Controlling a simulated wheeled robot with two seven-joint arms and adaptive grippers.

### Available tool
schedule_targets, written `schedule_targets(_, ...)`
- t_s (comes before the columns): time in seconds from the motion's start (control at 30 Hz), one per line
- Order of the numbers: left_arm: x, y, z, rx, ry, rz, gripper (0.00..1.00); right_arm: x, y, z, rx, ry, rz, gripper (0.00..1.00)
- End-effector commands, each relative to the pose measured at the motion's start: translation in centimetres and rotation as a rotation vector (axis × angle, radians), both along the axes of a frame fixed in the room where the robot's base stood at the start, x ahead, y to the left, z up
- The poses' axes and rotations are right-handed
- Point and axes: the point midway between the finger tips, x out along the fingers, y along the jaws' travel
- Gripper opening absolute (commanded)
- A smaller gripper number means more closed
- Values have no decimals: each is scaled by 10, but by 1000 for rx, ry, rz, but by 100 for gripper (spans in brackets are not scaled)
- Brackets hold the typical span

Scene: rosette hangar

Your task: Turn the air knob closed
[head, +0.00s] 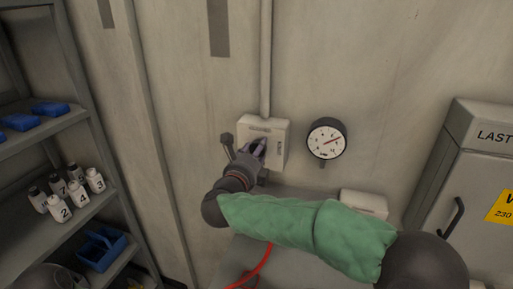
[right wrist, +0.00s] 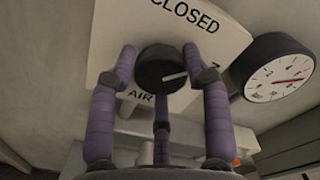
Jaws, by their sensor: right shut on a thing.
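The air knob (right wrist: 161,70) is round and dark, on a pale box (head: 278,133) fixed to the wall. In the right wrist view, "CLOSED" is printed above the knob and "AIR" below it. The knob's white pointer line points to the right, toward a partly cut-off marking, not at "CLOSED". My right gripper (right wrist: 162,78) has its purple fingers around the knob and is shut on it. In the head view, my right gripper (head: 257,149) covers most of the knob.
A round pressure gauge (head: 326,139) with a red needle hangs just right of the box. A vertical pipe (head: 265,60) enters the box from above. A shelf (head: 40,140) with numbered bottles (head: 61,208) stands at the left, a grey cabinet (head: 470,190) at the right.

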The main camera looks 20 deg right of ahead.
Motion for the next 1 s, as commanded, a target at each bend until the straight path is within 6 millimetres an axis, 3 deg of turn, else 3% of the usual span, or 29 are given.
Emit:
schedule_targets(0.03, 0, 0, 6, 0, 0, 0, 40, 1, 0, 9, -37, 13, 2, 16)
schedule_targets(0.6, 0, 0, 43, 0, 0, 0, 40, 1, 1, 8, -459, 298, 2, 15)
schedule_targets(1.0, 0, 0, 58, 0, 0, 0, 40, 1, 1, 5, -619, 405, 3, 15)
